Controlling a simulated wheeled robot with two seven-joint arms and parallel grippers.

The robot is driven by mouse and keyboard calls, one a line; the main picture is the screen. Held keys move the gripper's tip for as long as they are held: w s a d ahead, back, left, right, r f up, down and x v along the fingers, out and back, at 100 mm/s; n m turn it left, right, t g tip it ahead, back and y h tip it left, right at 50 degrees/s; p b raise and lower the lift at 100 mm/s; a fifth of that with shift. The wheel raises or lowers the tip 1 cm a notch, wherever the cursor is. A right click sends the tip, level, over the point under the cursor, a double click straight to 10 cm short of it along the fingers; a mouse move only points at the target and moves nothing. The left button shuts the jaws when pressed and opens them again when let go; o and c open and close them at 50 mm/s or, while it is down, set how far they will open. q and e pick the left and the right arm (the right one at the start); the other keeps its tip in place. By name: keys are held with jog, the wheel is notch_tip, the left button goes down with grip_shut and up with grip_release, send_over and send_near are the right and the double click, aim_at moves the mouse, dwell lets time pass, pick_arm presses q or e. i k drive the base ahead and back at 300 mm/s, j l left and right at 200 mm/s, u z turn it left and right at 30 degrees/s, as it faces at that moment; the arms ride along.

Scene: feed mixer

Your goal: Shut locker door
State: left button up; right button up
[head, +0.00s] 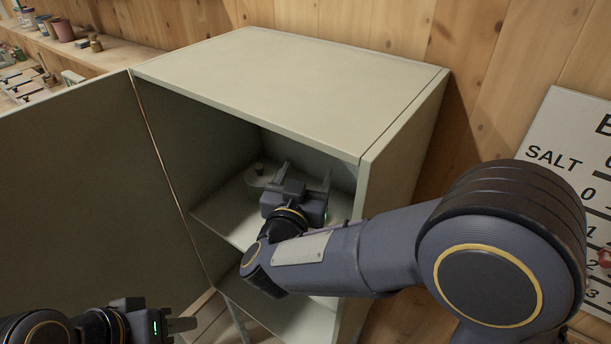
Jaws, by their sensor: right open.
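The locker (290,85) is a pale grey-green box cabinet against the wooden wall. Its door (75,190) is hinged on the left side of the opening and stands wide open, swung out to the left. My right gripper (304,178) is open and reaches inside the locker, above a shelf (225,212). A round greenish tin with a dark knob (256,182) stands on that shelf, just left of the gripper. I see nothing held between the fingers. My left gripper (186,325) is low at the left, in front of the door; its finger opening is unclear.
My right arm crosses the locker opening from the right. A wall ledge (110,50) with small pots is at the back left. A white board with "SALT" and numbers (560,150) is on the right. Slatted wood shows below the door.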

aim_at(90, 216)
jog(key=k+j, duration=0.2)
jog(key=k, duration=0.3)
jog(key=k+j, duration=0.2)
jog(key=k, duration=0.25)
